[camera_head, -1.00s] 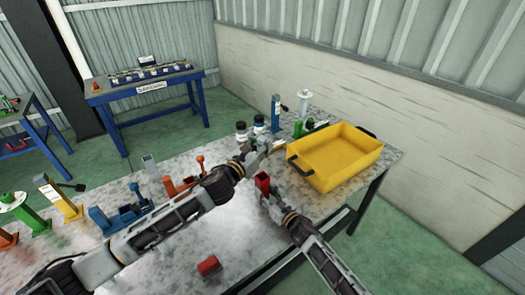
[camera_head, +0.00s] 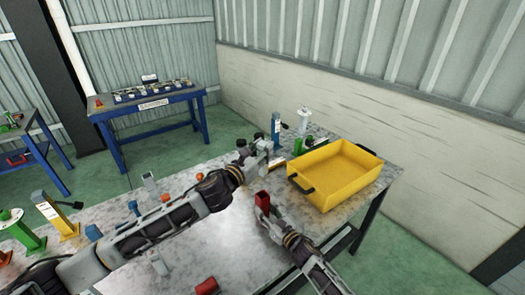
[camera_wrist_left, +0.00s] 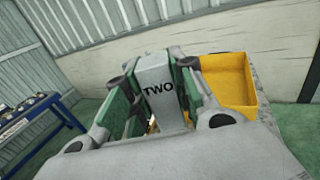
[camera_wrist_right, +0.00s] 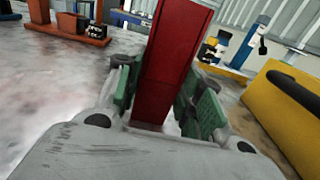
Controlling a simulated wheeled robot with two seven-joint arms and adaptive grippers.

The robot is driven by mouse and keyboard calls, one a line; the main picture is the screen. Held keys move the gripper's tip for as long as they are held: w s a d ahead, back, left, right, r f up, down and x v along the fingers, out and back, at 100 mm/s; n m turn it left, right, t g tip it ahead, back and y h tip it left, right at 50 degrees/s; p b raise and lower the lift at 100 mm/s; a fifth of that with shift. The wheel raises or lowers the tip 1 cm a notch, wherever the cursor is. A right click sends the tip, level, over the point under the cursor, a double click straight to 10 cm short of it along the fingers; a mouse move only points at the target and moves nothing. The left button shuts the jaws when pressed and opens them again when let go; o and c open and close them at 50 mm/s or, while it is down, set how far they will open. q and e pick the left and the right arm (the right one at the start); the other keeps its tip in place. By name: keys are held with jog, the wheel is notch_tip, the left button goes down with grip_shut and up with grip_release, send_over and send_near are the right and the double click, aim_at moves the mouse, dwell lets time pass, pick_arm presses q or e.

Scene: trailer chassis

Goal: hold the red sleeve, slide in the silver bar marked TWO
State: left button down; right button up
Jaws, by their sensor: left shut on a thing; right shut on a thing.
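My left gripper (camera_head: 260,153) is shut on the silver bar (camera_wrist_left: 157,88). The black word TWO faces the left wrist camera, and the bar stands up between the green finger pads. My right gripper (camera_head: 266,208) is shut on the red sleeve (camera_wrist_right: 170,65), which also shows in the head view (camera_head: 262,199). The sleeve points up from the fingers, slightly tilted in the right wrist view. The bar is apart from the sleeve, higher and farther back in the head view. The sleeve's opening is not clear to see.
A yellow bin (camera_head: 338,178) with black handles stands right of both grippers. Another red part (camera_head: 207,286) lies at the table's front edge. A blue post (camera_head: 275,130) and a white post (camera_head: 303,122) stand behind. The grey tabletop (camera_head: 225,245) near my right gripper is clear.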

aim_at(262, 171)
pick_arm(q)
jog(key=shift+r, duration=0.15)
jog(key=shift+w+r, duration=0.15)
jog(key=shift+r, duration=0.35)
jog(key=shift+w+a+r, duration=0.2)
jog(key=shift+a+r, duration=0.05)
jog(key=shift+r, duration=0.25)
jog(key=shift+w+a+r, duration=0.2)
jog(key=shift+a+r, duration=0.05)
jog(key=shift+r, duration=0.2)
jog(key=shift+s+d+f+m+g+h, duration=0.15)
jog(key=shift+s+f+m+g+h, duration=0.1)
jog(key=shift+f+m+g+h, duration=0.7)
jog(key=shift+s+d+f+m+g+h, duration=0.2)
jog(key=shift+f+m+g+h, duration=0.55)
jog(key=shift+f, duration=0.35)
jog(key=shift+s+d+f+m+g+h, duration=0.15)
jog(key=shift+s+f+m+g+h, duration=0.1)
jog(key=shift+f+m+g+h, duration=0.6)
jog(key=shift+f+n, duration=0.2)
jog(key=shift+n, duration=0.05)
jog(key=shift+f, duration=2.9)
